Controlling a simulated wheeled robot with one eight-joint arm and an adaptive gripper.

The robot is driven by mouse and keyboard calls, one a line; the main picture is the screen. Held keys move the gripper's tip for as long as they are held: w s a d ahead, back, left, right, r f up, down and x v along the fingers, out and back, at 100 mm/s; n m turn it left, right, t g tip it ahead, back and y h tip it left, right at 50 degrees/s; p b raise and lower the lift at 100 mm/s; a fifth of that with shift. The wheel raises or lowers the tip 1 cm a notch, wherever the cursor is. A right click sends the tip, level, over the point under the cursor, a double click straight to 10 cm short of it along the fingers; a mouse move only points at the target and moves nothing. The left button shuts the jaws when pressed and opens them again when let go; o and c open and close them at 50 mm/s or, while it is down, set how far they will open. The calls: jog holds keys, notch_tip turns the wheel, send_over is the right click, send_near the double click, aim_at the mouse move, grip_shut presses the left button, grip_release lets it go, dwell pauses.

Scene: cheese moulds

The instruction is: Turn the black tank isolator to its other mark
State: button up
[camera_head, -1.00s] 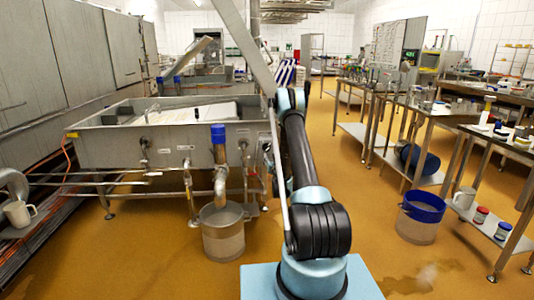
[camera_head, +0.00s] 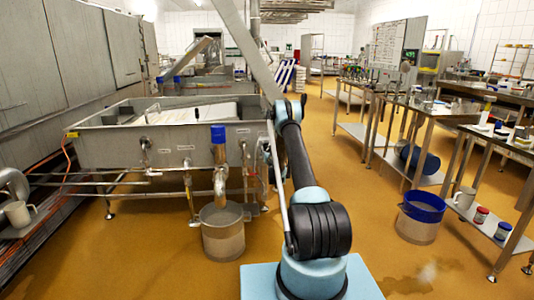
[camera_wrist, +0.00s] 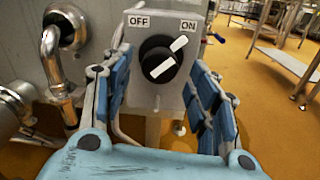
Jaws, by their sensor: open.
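The tank isolator is a grey box (camera_wrist: 184,91) with OFF on the left label and ON on the right label, seen in the wrist view. Its round black knob (camera_wrist: 149,50) carries a white pointer bar that slants up and right toward ON. My gripper (camera_wrist: 160,77) is open, with one blue-padded finger left of the knob and the other right of it. I see no finger contact with the knob. In the head view my arm covers the isolator and my gripper.
The steel tank (camera_head: 100,150) stands at left centre with pipes on its front. A steel bucket (camera_head: 222,237) is under its outlet. A blue-rimmed bucket (camera_head: 420,222) and steel tables (camera_head: 450,112) are on the right. In the wrist view a bent steel pipe (camera_wrist: 50,55) is left of the box.

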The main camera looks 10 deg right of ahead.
aim_at(267, 150)
jog(key=shift+w+a, duration=0.1)
jog(key=shift+w, duration=1.6)
jog(key=shift+c, duration=0.6)
jog(key=shift+a, duration=0.1)
jog(key=c, duration=0.8)
